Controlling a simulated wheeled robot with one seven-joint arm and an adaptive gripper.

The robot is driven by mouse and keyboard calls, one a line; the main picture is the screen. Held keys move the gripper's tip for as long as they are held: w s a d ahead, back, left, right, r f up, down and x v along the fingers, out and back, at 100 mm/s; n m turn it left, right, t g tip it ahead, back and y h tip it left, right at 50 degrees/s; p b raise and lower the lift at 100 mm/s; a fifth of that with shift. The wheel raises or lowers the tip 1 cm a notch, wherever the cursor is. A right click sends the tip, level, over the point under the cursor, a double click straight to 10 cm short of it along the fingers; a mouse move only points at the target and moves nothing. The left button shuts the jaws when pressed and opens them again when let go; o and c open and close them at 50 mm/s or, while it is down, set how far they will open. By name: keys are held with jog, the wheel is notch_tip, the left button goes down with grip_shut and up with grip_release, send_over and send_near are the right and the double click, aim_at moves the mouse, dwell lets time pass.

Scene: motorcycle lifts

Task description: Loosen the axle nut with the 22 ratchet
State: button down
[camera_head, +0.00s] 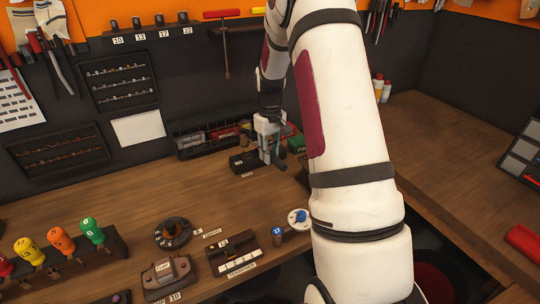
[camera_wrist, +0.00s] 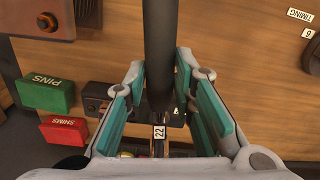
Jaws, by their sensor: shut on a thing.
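My gripper (camera_head: 268,140) is low over the back of the wooden bench in the head view. In the wrist view my gripper (camera_wrist: 160,80) has its teal pads closed on both sides of a thick dark handle (camera_wrist: 160,45), which I take to be the 22 ratchet. In the head view the dark block (camera_head: 242,161) sits beside and under the gripper. The ratchet's head is hidden, and whether it still touches the holder cannot be told. No axle nut is visible.
Green PINS (camera_wrist: 45,94) and red SHIMS (camera_wrist: 63,132) boxes stand close left in the wrist view. A tool tray (camera_head: 210,137) lies behind the gripper. A dial (camera_head: 173,233), a brown block (camera_head: 233,252) and screwdrivers (camera_head: 60,241) occupy the front. Right bench (camera_head: 450,150) is mostly clear.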

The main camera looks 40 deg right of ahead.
jog(key=shift+r, duration=1.85)
